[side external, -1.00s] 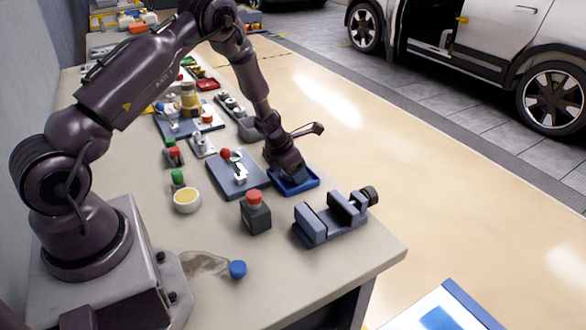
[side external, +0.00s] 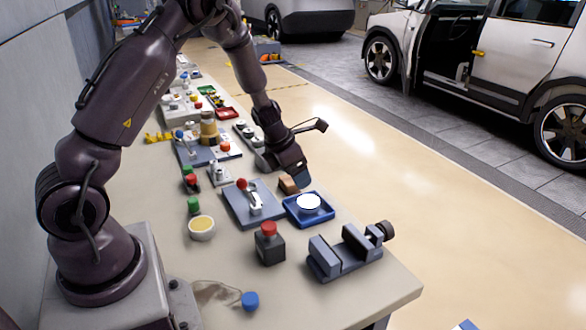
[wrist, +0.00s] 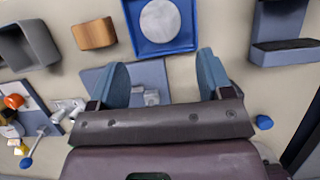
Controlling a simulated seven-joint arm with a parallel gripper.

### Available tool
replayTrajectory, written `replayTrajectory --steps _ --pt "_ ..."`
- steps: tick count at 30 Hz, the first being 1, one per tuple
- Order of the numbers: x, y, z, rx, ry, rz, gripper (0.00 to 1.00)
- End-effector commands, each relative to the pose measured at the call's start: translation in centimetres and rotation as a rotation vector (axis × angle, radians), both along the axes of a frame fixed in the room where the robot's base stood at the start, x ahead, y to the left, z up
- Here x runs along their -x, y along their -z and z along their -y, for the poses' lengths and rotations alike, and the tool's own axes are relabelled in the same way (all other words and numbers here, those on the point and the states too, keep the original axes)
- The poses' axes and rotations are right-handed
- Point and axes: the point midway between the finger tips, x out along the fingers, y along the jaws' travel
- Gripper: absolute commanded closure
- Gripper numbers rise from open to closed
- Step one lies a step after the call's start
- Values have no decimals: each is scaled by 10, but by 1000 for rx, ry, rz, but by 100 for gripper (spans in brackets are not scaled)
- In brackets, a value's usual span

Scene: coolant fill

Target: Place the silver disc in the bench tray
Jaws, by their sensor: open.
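The silver disc (side external: 308,201) lies flat in the blue bench tray (side external: 299,219), and looks bright white in the side view. In the wrist view the round grey disc (wrist: 160,20) sits inside the walls of the tray (wrist: 133,38), with the top of both cut off by the frame edge. My gripper (side external: 298,180) is raised above and just behind the tray, apart from the disc. In the wrist view its two blue fingers (wrist: 163,70) are spread wide with nothing between them.
A wooden block (side external: 288,184) stands beside the tray. A lever panel (side external: 250,206) is to its left, a red-button box (side external: 269,243) in front, and a vise (side external: 345,254) at front right.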

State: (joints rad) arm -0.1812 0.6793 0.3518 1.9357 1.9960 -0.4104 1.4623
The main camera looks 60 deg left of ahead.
Motion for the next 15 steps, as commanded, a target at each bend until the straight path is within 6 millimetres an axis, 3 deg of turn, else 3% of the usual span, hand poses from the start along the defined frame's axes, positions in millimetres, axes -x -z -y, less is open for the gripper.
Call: replayTrajectory --steps 5,7,11,15 --pt "-1 -21 2 9 -57 39 27" --pt "-9 -43 4 30 -172 115 27" --pt "-21 -111 10 151 -571 338 27" --pt "0 -184 22 411 -1107 550 27"
